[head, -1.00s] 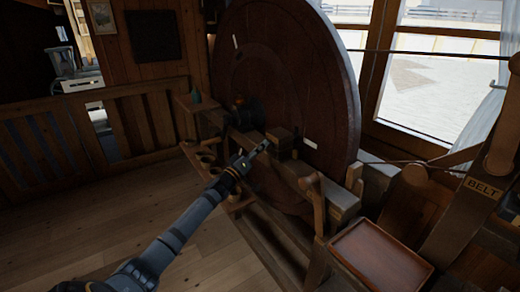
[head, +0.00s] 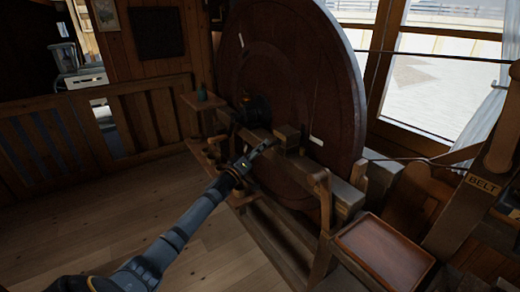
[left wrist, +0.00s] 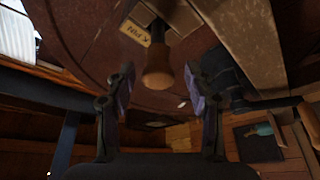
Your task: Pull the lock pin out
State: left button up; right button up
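The lock pin's turned wooden handle (left wrist: 158,74) shows in the left wrist view, pointing toward the camera. Behind it is a pale label (left wrist: 135,33) of which "K PIN" can be read. My left gripper (left wrist: 158,82) is open, with one finger on each side of the handle and a gap on both sides. In the head view my left gripper (head: 264,149) is at the wooden block (head: 288,137) in front of the big wheel (head: 285,85). The pin cannot be made out there. My right gripper is not in view.
A wooden beam frame stands around the wheel. A small shelf (head: 203,103) holds a dark teal item. A reddish-brown tray (head: 385,250) is at the lower right, near a post marked BELT (head: 483,185). The floor (head: 110,225) at left is clear.

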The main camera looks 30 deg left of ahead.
pick_arm(q)
jog(key=v, duration=1.2)
jog(key=shift+f, duration=0.1)
dwell(0.4)
